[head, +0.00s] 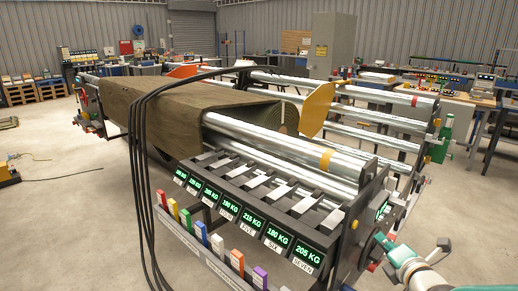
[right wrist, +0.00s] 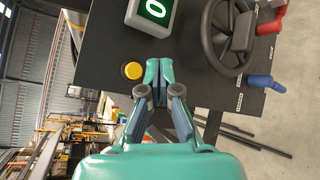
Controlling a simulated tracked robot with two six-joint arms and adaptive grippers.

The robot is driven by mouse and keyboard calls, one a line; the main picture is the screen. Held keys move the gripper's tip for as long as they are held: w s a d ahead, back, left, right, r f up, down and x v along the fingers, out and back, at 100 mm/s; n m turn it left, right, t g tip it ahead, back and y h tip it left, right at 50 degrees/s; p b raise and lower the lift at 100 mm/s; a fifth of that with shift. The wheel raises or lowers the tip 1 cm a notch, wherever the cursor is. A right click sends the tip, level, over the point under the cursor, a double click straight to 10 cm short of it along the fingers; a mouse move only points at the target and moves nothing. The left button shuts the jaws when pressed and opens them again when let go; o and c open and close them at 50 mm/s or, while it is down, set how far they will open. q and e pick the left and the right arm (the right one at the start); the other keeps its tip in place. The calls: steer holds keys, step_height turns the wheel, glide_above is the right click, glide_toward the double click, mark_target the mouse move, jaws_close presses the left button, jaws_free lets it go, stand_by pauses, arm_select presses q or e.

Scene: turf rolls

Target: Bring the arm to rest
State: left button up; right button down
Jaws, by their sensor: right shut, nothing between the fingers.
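My right gripper (head: 382,243) is at the lower right of the head view, beside the near right end of the roll machine (head: 345,215). In the right wrist view its teal fingers (right wrist: 158,68) are closed together with nothing between them. They point at a dark panel (right wrist: 190,60) of the machine. I cannot tell whether the tips touch it. A yellow button (right wrist: 133,70) is just left of the tips, and a green display (right wrist: 155,10) is above them. My left gripper is not in view.
A black handwheel (right wrist: 228,38), a red handle (right wrist: 271,24) and a blue handle (right wrist: 265,82) are right of my fingers. Numbered weight displays (head: 248,218) line the machine's front. Concrete floor (head: 60,230) is open at left.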

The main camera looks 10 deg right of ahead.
steer(key=s+a+f+m+g+y+p, duration=0.1)
steer(key=s+a+f+g+y, duration=0.15)
steer(key=a+f, duration=0.65)
steer(key=s+a+f+m+g+y+p, duration=0.1)
steer(key=s+a+f+m+g+p, duration=0.2)
steer(key=a+f, duration=0.6)
steer(key=s+a+f+m+g, duration=0.3)
steer(key=s+f+m, duration=0.4)
steer(key=s+m, duration=0.3)
steer(key=s+a+f+m+g+y, duration=0.1)
steer(key=s+a+f+m+g, duration=0.2)
steer(key=s+f+m+g, duration=0.3)
steer(key=s+f+m, duration=0.1)
steer(key=s+m, duration=0.4)
steer(key=m, duration=0.1)
steer(key=shift+s+a, duration=0.15)
steer(key=shift+a, duration=0.2)
